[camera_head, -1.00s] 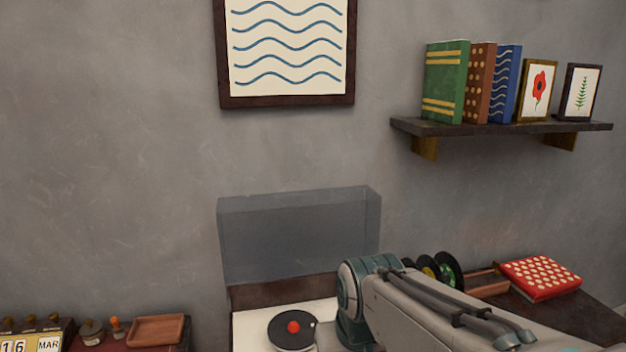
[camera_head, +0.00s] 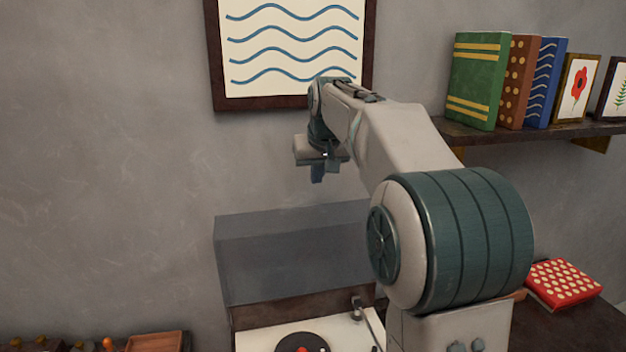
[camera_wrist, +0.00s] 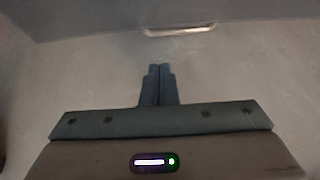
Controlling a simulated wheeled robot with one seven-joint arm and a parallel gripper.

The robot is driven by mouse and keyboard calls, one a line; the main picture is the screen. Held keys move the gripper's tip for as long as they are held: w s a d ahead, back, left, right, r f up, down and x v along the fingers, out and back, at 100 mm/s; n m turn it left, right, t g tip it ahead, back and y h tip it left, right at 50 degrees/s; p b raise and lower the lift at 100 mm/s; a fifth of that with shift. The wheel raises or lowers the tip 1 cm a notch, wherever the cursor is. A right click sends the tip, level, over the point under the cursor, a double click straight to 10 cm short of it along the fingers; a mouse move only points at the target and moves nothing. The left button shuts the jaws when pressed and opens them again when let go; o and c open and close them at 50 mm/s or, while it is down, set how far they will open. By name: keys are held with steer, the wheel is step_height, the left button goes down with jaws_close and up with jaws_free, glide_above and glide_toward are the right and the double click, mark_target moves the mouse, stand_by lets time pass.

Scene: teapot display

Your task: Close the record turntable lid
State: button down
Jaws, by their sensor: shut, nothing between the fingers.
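The record turntable (camera_head: 256,338) stands against the wall with a black record (camera_head: 301,343) on its white deck. Its see-through grey lid (camera_head: 285,262) is raised, upright behind the deck. My gripper (camera_head: 318,177) is shut and empty, pointing down, above the lid's top edge in the head view. In the wrist view, my gripper (camera_wrist: 158,70) shows its two fingers together. A pale handle-like bar (camera_wrist: 180,30) lies beyond the fingertips there, apart from them, on a bluish surface that may be the lid. My arm hides the lid's right end.
A wall shelf (camera_head: 480,133) with books and small frames is at the right. A red dotted box (camera_head: 562,283) lies on the table at right. A wooden tray (camera_head: 155,342) is at lower left. A wave picture (camera_head: 290,45) hangs above the lid.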

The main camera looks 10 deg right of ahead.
steer(key=x, duration=0.7)
steer(key=shift+d+f+p, duration=0.2)
steer(key=shift+p, duration=0.2)
steer(key=shift+w+f, duration=0.3)
steer(key=shift+f, duration=0.3)
steer(key=shift+a, duration=0.1)
